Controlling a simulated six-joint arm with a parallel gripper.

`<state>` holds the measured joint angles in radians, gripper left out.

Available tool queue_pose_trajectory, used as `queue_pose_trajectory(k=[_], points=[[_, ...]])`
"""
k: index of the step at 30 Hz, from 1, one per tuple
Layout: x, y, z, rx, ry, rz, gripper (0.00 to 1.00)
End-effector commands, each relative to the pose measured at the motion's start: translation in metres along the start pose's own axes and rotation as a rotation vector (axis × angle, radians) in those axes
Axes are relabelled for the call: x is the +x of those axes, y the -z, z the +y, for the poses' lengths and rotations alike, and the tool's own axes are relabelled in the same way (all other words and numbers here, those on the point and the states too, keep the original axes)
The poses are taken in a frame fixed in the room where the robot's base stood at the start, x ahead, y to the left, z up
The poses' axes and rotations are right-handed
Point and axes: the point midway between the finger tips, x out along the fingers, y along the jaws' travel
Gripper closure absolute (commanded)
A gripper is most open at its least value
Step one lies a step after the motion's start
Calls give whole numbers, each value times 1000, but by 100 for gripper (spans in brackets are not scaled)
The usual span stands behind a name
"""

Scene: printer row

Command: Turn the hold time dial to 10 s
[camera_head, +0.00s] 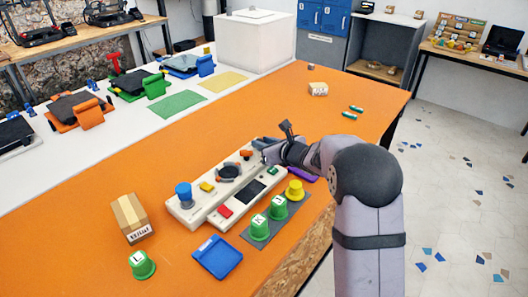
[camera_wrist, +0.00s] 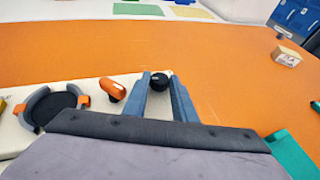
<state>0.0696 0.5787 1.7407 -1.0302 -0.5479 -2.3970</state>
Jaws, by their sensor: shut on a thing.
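A pale control panel (camera_head: 187,213) lies on the orange table. A round black dial (camera_wrist: 159,80) stands at the panel's far right part, between my gripper's two blue fingers. My gripper (camera_head: 266,154) reaches the panel from the right; in the wrist view my gripper (camera_wrist: 160,88) is shut on the black dial. The dial's pointer and any scale marks or numbers cannot be read. In the head view my gripper hides the dial. An orange knob (camera_wrist: 113,90) sits just left of the fingers, apart from them. It also shows in the head view (camera_head: 246,154).
The panel also bears a blue knob (camera_head: 184,190), a round black cradle (camera_head: 229,172), a dark screen (camera_head: 250,190) and a red button (camera_head: 225,211). Green and yellow cups (camera_head: 295,190) stand in front on a grey mat. A cardboard box (camera_head: 130,218) stands left.

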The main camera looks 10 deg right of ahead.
Motion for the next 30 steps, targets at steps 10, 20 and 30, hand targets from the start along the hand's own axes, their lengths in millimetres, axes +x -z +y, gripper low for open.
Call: queue_pose_trajectory(k=[10, 20, 30], points=[[1, 0, 2, 40, 101, -10, 98], [-2, -4, 2, 53, 120, -8, 98], [-2, -2, 3, 52, 117, -6, 57]])
